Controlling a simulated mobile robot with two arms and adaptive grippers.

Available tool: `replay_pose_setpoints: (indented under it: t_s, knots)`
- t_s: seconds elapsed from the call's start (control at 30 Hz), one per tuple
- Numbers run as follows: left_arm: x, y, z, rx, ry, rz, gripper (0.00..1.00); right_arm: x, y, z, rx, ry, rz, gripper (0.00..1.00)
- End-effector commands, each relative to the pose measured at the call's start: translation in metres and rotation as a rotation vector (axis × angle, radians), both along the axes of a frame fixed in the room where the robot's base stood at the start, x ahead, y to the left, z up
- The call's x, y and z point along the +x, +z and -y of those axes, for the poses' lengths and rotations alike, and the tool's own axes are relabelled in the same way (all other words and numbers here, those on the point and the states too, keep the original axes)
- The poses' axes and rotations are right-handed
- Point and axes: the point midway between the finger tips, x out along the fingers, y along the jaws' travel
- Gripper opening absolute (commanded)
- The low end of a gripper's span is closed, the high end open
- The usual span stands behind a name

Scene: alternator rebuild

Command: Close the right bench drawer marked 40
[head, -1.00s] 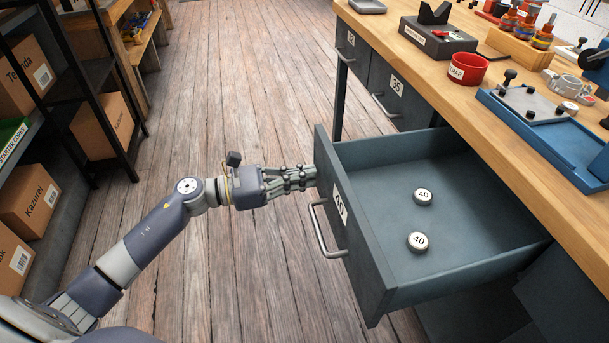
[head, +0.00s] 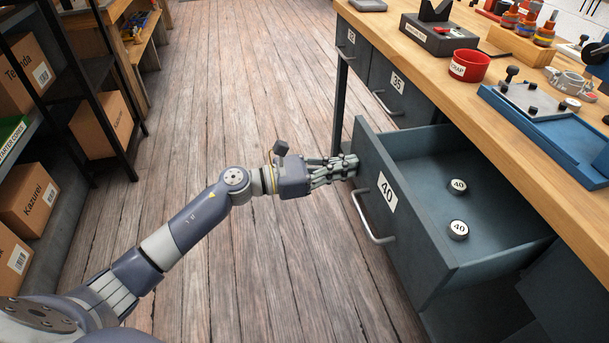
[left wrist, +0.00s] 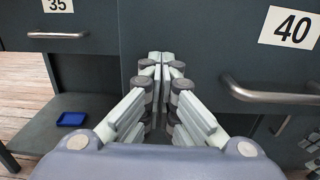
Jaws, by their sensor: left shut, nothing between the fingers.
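The drawer marked 40 (head: 405,215) is pulled part way out of the bench, with two round pieces labelled 40 (head: 458,186) lying inside. Its front carries a bar handle (head: 372,218); front and handle also show in the left wrist view (left wrist: 226,45). My left gripper (head: 352,166) is shut and empty. Its fingertips are at the drawer front, left of the handle and the label in the wrist view, and appear to touch it. My right gripper is in neither view.
The bench top (head: 500,120) holds a red scrap bin (head: 469,66) and a blue fixture (head: 550,130). A closed drawer marked 35 (head: 398,90) sits farther along. A shelf with boxes (head: 100,120) stands at left. The wooden floor between is clear.

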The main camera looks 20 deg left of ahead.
Motion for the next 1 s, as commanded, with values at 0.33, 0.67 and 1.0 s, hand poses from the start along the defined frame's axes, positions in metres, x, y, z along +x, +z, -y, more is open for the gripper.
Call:
replay_pose_setpoints:
  t_s: [0.33, 0.67, 1.0]
  knots:
    - [0.054, -0.002, 0.081, -0.001, -0.001, 0.002, 0.0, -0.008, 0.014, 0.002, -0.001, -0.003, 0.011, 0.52]
    - [0.086, -0.002, 0.128, 0.0, -0.001, 0.0, 0.0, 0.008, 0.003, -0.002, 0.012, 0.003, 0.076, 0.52]
    - [0.107, -0.001, 0.158, 0.0, 0.001, 0.0, 0.0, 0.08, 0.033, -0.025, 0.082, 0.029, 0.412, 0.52]
